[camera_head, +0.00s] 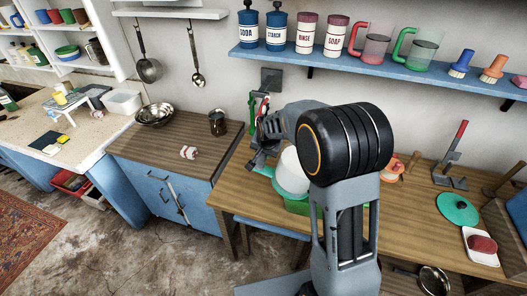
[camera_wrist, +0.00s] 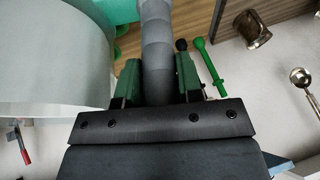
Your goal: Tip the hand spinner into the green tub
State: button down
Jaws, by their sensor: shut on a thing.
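The hand spinner shows as a pale white drum (camera_head: 290,172) in the head view, partly hidden behind my arm and tilted. Its pale wall (camera_wrist: 50,60) fills the left of the wrist view. The green tub (camera_head: 297,206) is just below the drum on the wooden table, mostly hidden by my arm. My gripper (camera_wrist: 157,80) has its green-padded fingers shut on a grey ribbed bar (camera_wrist: 157,45), which looks like the spinner's handle; where it joins the drum is not shown. Whether anything is inside the drum or tub is hidden.
A teal lid (camera_head: 458,209) and a white tray with a red block (camera_head: 481,245) lie right on the table. A metal mug (camera_head: 217,122), a bowl (camera_head: 155,114) and a small striped roll (camera_head: 188,152) stand on the left counter. A blue shelf (camera_head: 400,75) runs above.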

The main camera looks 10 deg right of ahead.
jog(key=shift+s+d+r+t+y+b, duration=0.1)
jog(key=shift+d+r+t+y+b, duration=0.15)
jog(key=shift+r, duration=0.35)
jog(key=shift+d+r+t+y+b, duration=0.15)
jog(key=shift+r+y, duration=0.2)
jog(key=shift+r, duration=0.2)
jog(key=shift+d+b, duration=0.1)
jog(key=shift+b, duration=0.2)
jog(key=shift+s+d+r+y+b, duration=0.1)
jog(key=shift+d+r+y+b, duration=0.2)
jog(key=shift+b, duration=0.4)
jog(key=shift+s+d+r+m+y+b, duration=0.1)
jog(key=shift+d+r+m+y+b, duration=0.15)
jog(key=shift+r+b, duration=0.4)
jog(key=shift+s+d+r+m+y+b, duration=0.15)
jog(key=shift+r+y+b, duration=0.15)
jog(key=shift+b, duration=0.5)
jog(key=shift+r+t, duration=0.15)
jog(key=shift+t, duration=0.15)
jog(key=shift+d+b, duration=0.2)
jog(key=shift+b, duration=0.2)
